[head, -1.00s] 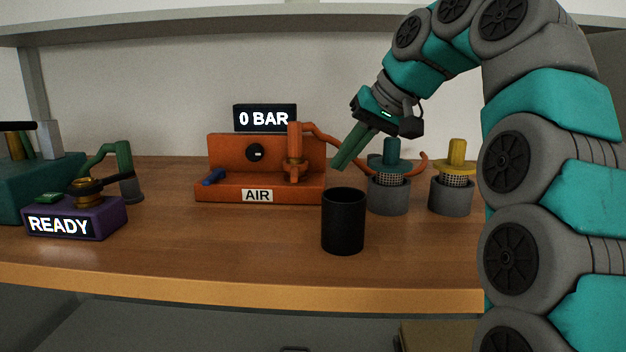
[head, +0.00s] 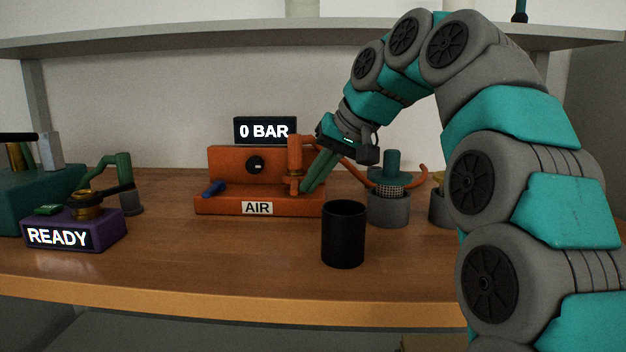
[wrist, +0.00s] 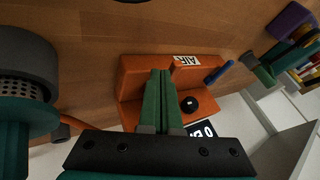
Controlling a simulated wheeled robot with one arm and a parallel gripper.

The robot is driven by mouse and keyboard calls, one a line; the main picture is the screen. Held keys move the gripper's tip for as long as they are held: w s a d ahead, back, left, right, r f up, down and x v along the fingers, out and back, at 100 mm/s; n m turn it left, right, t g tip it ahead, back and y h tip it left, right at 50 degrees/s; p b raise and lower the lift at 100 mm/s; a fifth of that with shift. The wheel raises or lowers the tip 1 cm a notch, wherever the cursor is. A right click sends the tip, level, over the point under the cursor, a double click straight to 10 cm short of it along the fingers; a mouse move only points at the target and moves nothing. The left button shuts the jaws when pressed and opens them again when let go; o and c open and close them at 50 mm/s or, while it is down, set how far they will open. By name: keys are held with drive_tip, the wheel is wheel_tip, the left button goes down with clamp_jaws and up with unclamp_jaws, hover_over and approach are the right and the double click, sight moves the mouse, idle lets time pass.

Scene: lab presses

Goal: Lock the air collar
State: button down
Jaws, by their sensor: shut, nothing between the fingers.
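The orange air station (head: 228,206) stands on the bench with an "AIR" label, a black dial (head: 255,165) and a blue lever (head: 213,188). Its upright orange pipe with the air collar (head: 295,177) is at the right end. My gripper (head: 308,188) is shut and empty, its green fingers slanting down just right of the collar; whether they touch it I cannot tell. In the wrist view the shut fingers (wrist: 160,75) lie over the orange station (wrist: 133,80) and hide the collar. A display (head: 264,130) above reads "0 BAR".
A black cup (head: 343,235) stands in front. A grey holder with a teal plug (head: 388,205) is to the right, with another partly behind my arm. A hose (head: 348,150) curves from the pipe. A purple "READY" box (head: 75,230) is at left.

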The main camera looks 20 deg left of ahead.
drive_tip(key=shift+s+a+r+m+p, duration=0.2)
drive_tip(key=shift+s+a+m+p, duration=0.2)
drive_tip(key=shift+a, duration=0.1)
drive_tip(key=shift+a+f+m+t, duration=0.2)
drive_tip(key=shift+m+t, duration=0.1)
drive_tip(key=shift+t, duration=0.1)
drive_tip(key=shift+a, duration=0.1)
drive_tip(key=shift+w, duration=0.1)
